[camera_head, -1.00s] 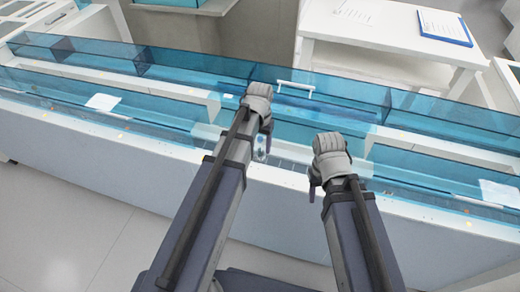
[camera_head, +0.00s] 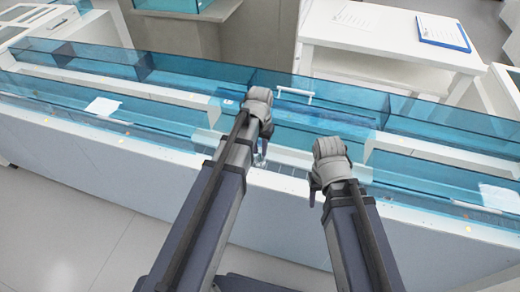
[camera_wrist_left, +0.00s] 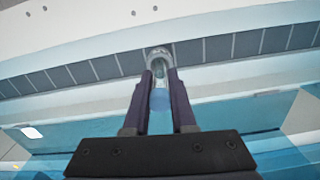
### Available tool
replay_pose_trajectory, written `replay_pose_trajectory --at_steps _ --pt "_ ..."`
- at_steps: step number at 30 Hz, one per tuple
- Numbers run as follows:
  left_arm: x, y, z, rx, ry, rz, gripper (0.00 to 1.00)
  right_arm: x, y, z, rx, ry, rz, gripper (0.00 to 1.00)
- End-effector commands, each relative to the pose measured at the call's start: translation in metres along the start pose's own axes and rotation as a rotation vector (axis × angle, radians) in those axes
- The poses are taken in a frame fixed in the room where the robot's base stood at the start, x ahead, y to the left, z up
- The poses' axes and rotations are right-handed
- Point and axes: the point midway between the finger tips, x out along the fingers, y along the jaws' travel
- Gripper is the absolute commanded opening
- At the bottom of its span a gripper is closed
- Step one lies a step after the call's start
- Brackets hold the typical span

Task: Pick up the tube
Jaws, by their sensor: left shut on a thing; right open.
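A small clear tube with a bluish lower part (camera_wrist_left: 160,74) stands between the two fingers of my left gripper (camera_wrist_left: 161,80) in the left wrist view. Both fingers touch its sides and are shut on it. In the head view the tube (camera_head: 260,157) shows just below the left gripper (camera_head: 264,137), at the row of slots along the front of the track; I cannot tell if it is clear of its slot. My right gripper (camera_head: 314,188) is to the right, open and empty, over the front edge of the bench. Its fingers are partly hidden by its wrist.
Long blue transparent channel walls (camera_head: 180,74) run along the track behind and beside the grippers. A white handle (camera_head: 295,93) stands behind the left gripper. A white table with a blue clipboard (camera_head: 443,33) is at the back right. The floor in front is clear.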

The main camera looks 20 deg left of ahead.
Motion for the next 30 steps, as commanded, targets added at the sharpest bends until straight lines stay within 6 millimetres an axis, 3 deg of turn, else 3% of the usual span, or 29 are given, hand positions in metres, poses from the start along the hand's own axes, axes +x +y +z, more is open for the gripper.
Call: replay_pose_trajectory --at_steps 18,30 --pt "-0.088 0.000 0.000 0.000 0.000 0.000 0.00 -0.088 0.008 0.005 0.000 0.000 0.000 0.50" --pt "-0.093 0.000 0.000 0.000 0.000 0.000 0.00 -0.093 0.009 0.005 0.000 0.000 0.000 0.50"
